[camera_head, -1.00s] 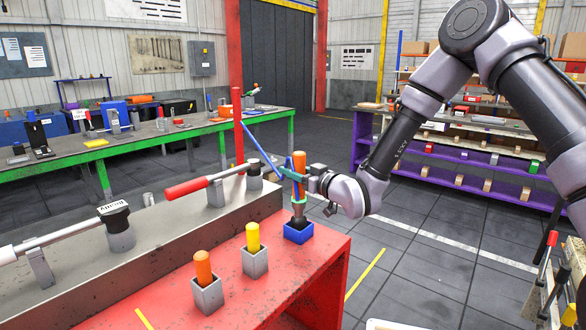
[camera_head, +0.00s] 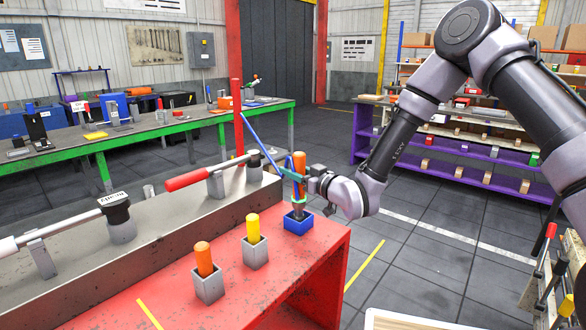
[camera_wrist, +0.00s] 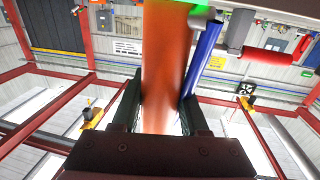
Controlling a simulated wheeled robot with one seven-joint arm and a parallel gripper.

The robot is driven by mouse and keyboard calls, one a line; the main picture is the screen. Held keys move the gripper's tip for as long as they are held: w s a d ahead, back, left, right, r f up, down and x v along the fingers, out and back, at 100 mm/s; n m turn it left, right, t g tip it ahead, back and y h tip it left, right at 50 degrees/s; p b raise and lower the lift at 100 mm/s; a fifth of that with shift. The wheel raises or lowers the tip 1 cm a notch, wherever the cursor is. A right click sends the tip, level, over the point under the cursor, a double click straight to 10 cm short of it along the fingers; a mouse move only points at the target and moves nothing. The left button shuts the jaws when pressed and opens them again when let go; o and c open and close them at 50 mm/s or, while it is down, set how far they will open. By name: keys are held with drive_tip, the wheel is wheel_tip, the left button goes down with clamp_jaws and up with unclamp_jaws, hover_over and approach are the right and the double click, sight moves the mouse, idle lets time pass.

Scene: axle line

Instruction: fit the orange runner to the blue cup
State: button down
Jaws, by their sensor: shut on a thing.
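The orange runner (camera_head: 299,175) stands upright at the far corner of the red bench. My gripper (camera_head: 300,177) is shut around its upper part. The runner's lower end is at the blue cup (camera_head: 299,224), and its dark tip seems to be inside the cup's mouth; how deep it sits I cannot tell. In the wrist view the orange runner (camera_wrist: 165,65) rises blurred between the two dark fingers (camera_wrist: 163,110). A blue rod (camera_wrist: 203,55) leans beside it there.
Two grey cups on the red bench (camera_head: 165,290) hold an orange-handled piece (camera_head: 204,260) and a yellow-handled piece (camera_head: 253,230). A grey ledge with a red-handled lever (camera_head: 187,180) runs along the left.

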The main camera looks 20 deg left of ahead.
drive_tip(key=shift+f, duration=0.15)
drive_tip(key=shift+c, duration=1.7)
unclamp_jaws()
drive_tip(key=shift+f, duration=0.1)
drive_tip(key=v, duration=1.1)
